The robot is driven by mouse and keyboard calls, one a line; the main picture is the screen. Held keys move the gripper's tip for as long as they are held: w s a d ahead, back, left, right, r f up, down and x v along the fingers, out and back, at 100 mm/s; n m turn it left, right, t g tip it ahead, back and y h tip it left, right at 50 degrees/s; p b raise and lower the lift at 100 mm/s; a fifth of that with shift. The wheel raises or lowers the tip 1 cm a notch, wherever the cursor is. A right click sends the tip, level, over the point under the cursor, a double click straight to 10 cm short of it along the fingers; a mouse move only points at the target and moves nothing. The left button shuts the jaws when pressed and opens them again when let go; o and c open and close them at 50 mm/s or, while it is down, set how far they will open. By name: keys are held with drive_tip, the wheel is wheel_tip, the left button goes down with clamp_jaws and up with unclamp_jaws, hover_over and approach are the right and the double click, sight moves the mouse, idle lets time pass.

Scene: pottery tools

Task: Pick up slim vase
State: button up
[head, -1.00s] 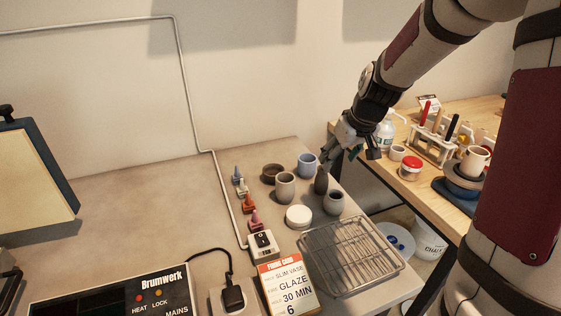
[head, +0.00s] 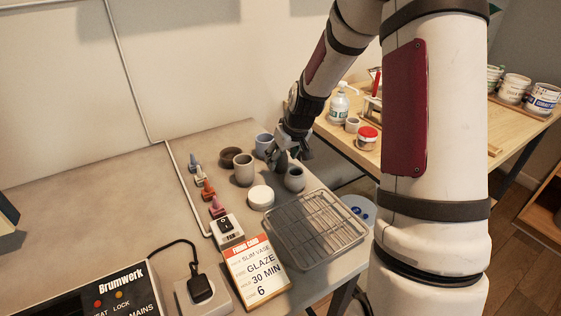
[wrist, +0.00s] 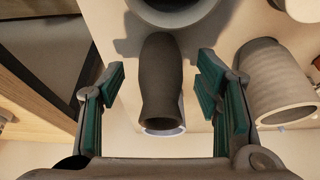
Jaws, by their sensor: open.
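The slim vase (wrist: 162,85) is dark grey and narrow-waisted with an open mouth. In the wrist view it lies between the two fingers of my gripper (wrist: 162,68), with a visible gap on each side. My gripper is open and holds nothing. In the head view my gripper (head: 284,152) is over the back right of the grey table, among the pots. The vase (head: 281,161) is mostly hidden there by the gripper.
A grey cup (head: 243,172), a brown bowl (head: 230,157), a blue-grey cup (head: 264,146) and a small dark pot (head: 295,180) stand close around. A white round container (head: 261,197) and a wire rack (head: 318,228) are nearer. The table's right edge is close.

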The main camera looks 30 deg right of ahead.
drive_tip(key=shift+x, duration=1.35)
drive_tip(key=c, duration=1.3)
drive_tip(key=shift+r, duration=0.15)
